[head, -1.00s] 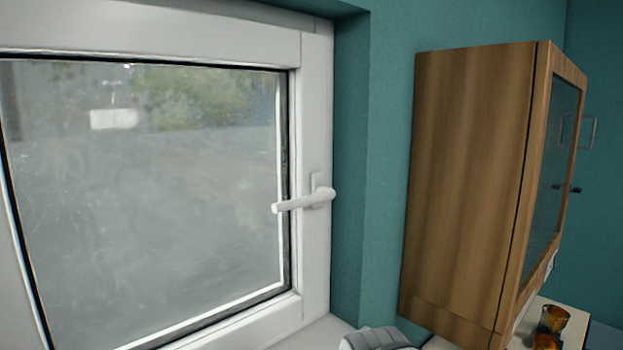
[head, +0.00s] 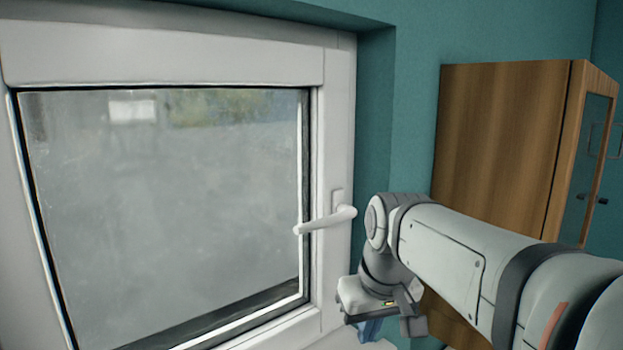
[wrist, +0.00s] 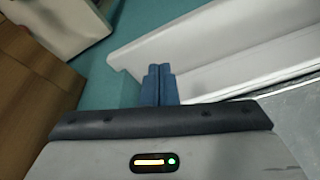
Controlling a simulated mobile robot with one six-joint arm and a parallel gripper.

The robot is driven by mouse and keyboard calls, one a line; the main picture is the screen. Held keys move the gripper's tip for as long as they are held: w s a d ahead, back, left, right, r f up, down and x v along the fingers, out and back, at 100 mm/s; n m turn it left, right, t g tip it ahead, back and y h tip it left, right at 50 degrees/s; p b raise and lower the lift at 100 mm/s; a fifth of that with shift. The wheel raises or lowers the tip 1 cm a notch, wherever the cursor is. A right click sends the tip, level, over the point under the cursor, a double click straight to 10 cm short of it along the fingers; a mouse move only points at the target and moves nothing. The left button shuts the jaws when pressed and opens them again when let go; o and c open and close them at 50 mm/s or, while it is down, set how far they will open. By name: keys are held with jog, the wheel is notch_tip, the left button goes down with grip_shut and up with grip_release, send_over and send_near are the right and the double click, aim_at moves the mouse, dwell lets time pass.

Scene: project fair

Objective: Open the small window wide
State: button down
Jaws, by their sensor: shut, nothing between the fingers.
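The small window (head: 165,210) has a white frame and a cloudy pane, and fills the left half of the head view. Its sash looks shut in the frame. Its white handle (head: 325,221) lies nearly level on the right side, with the grip pointing left over the pane's edge. My gripper (head: 370,329) is below and right of the handle, apart from it, low by the right window frame. In the wrist view its blue fingers (wrist: 158,72) are together and empty, beside a white window profile (wrist: 215,40). The handle cannot be made out there.
A wooden cabinet (head: 500,140) with a glass door hangs on the teal wall (head: 415,110) to the right, behind my arm. In the wrist view brown wood (wrist: 30,90) shows at the left. The space before the pane is clear.

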aim_at(330, 200)
jog(key=w+a+r+n+y+p, duration=0.1)
jog(key=w+r+n+p, duration=0.2)
jog(key=r, duration=1)
jog(key=w+a+r+n+p, duration=0.25)
jog(key=w+r, duration=0.25)
jog(key=r, duration=0.8)
jog(key=shift+m, duration=0.45)
jog(key=x, duration=0.3)
jog(key=p+x, duration=0.1)
jog(key=x, duration=0.5)
jog(key=shift+w, duration=0.4)
